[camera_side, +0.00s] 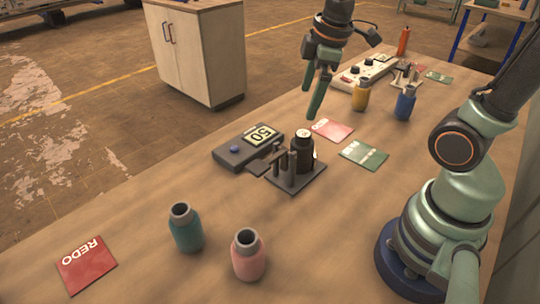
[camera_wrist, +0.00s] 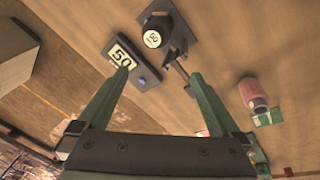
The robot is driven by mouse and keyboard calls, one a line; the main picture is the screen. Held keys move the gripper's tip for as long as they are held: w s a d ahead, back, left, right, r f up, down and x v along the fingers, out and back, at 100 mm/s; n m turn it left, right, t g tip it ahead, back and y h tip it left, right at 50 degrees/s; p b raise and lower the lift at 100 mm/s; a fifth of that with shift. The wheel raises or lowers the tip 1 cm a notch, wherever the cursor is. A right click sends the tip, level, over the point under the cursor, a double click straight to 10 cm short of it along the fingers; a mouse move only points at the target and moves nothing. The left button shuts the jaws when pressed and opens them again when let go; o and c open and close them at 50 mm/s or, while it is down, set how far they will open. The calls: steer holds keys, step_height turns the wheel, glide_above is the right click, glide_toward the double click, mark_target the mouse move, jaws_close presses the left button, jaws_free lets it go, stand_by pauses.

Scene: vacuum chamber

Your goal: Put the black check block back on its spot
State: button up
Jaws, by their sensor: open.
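The black check block (camera_side: 303,146) is a short upright cylinder with a pale label on top. It stands at the dark fixture plate (camera_side: 302,184) with upright posts, in the middle of the bench. In the wrist view the block (camera_wrist: 152,39) shows from above, its label reading 50; its base is partly hidden, so I cannot tell exactly how it is seated. My gripper (camera_side: 309,100) has green fingers and hangs above and behind the block in the side view, apart from it. In the wrist view my gripper (camera_wrist: 160,74) is open and empty, fingers spread below the block.
A grey gauge (camera_side: 235,150) with a display reading 50 stands left of the fixture. Teal (camera_side: 187,232) and pink (camera_side: 248,258) bottles stand in front; yellow (camera_side: 361,97) and blue (camera_side: 404,104) bottles stand behind. A red card (camera_side: 87,266) and green card (camera_side: 364,156) lie flat.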

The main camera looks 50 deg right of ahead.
mark_target(301, 147)
steer(key=f+n, duration=0.1)
steer(key=n, duration=0.1)
steer(key=w+d+f+n+g, duration=0.1)
steer(key=f+n, duration=0.1)
steer(key=w+d+f+n+g, duration=0.1)
steer(key=n, duration=0.2)
steer(key=shift+w+d+f, duration=0.25)
steer(key=shift+w+d+f+n+g, duration=0.1)
steer(key=shift+d+f+n+g, duration=0.1)
steer(key=shift+f+n, duration=0.25)
steer(key=shift+w+d+f+n+g, duration=0.1)
steer(key=shift+f+n+g, duration=0.1)
steer(key=shift+n, duration=0.35)
step_height(301, 147, down, 12)
steer(key=shift+r, duration=0.1)
jaws_close()
steer(key=shift+a, duration=0.1)
steer(key=shift+a, duration=0.15)
steer(key=shift+r, duration=0.1)
steer(key=shift+r, duration=6.45)
